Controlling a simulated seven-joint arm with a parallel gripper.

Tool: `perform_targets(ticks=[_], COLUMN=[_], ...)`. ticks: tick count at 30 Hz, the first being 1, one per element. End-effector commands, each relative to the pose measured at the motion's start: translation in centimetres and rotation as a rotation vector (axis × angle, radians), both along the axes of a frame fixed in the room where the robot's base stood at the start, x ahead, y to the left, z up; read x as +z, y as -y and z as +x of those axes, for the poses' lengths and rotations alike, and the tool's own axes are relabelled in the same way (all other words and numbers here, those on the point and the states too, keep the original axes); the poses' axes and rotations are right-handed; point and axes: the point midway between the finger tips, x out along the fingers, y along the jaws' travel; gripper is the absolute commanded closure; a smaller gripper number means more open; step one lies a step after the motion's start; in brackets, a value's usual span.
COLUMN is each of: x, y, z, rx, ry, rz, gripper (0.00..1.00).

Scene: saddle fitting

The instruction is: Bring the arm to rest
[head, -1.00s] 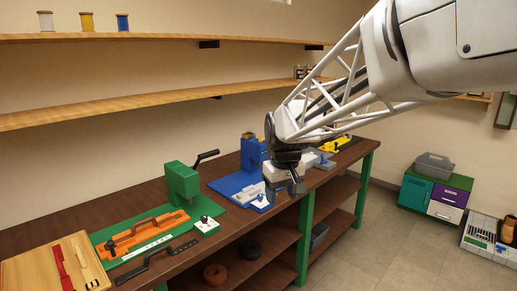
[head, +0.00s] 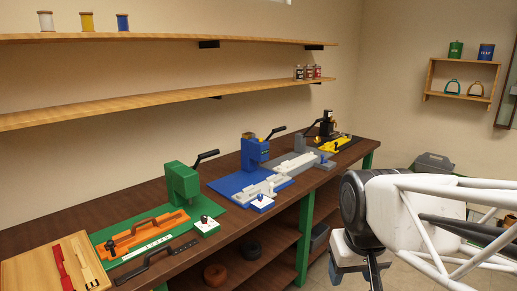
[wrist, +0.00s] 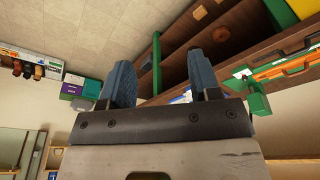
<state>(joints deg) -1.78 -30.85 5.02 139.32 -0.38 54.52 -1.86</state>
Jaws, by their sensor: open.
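My gripper (head: 358,272) is at the lower right of the head view, in front of the bench and clear of it. In the wrist view its two blue-grey fingers (wrist: 163,85) stand apart with nothing between them. The arm reaches in from the right edge of the head view. The fingertips are partly cut off or dark in the head view.
The dark wooden bench (head: 150,200) carries a green press (head: 182,184), a blue press (head: 254,154), a grey fixture and a yellow-black one. A wooden tray (head: 20,275) lies at the near left. Wall shelves (head: 150,104) run above. The floor right of the bench is open.

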Motion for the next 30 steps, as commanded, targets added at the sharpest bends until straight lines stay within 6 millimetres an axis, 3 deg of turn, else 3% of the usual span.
perform_targets(ticks=[3,10,30], x=[-0.9,-2.1,-2.3], y=[0.7,1.3,1.4], z=[-2.6,-5.2,-5.6], rx=[-0.038,-0.08,-0.086], ry=[0.011,0.023,0.024], rz=[0.004,0.007,0.008], gripper=[0.43,0.43,0.43])
